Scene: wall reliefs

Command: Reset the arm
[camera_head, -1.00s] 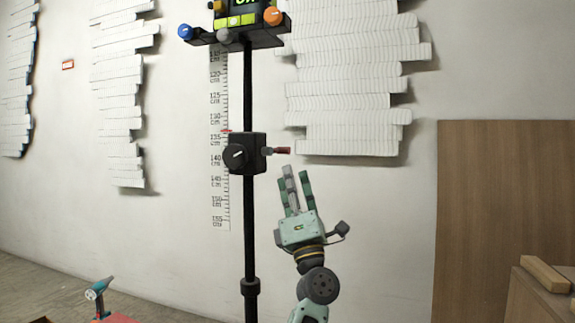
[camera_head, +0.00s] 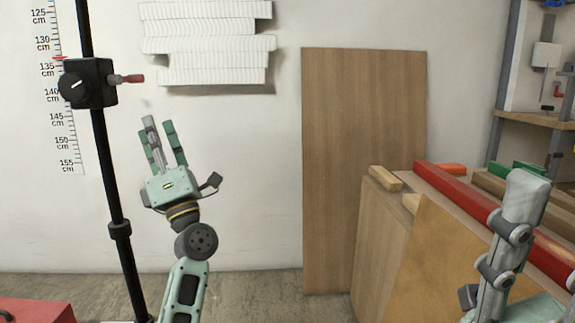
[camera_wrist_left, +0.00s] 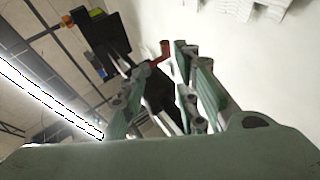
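My left arm rises from the bottom left in the head view, pointing up. Its pale green left gripper (camera_head: 160,126) has its fingers spread and nothing visible between them. It is in front of the wall, right of the black pole and below the red-tipped lever (camera_head: 131,79) on the pole's black box (camera_head: 88,83). In the left wrist view the gripper's fingers (camera_wrist_left: 155,95) stand apart, with a red piece (camera_wrist_left: 162,52) showing beyond them.
The black pole (camera_head: 103,160) stands close left of my left arm. A wooden board (camera_head: 363,150) leans on the wall. A wooden cabinet (camera_head: 400,240) with planks and a red beam (camera_head: 470,205) is at the right. A red box (camera_head: 35,312) is at the bottom left.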

